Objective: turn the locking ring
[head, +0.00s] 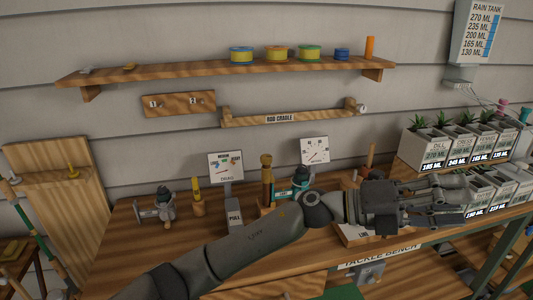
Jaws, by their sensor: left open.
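My left arm reaches in from the bottom, across the tackle bench (130,245). Its gripper (462,202) is open, with fingers pointing right, in front of the white labelled planters at the bench's right end. I see nothing between the fingers. A teal reel-like part (292,188) stands behind my forearm, partly hidden by it, beside an upright wooden handle (267,178). I cannot tell which part is the locking ring. A grey metal reel-like device (155,208) stands at the left of the bench. My right gripper is out of view.
A dial card (225,166) and another card (315,150) stand at the bench's back. The rod cradle (290,118) and a shelf (200,70) with several spools are on the wall. Labelled planters (433,154) crowd the right. The bench's left front is clear.

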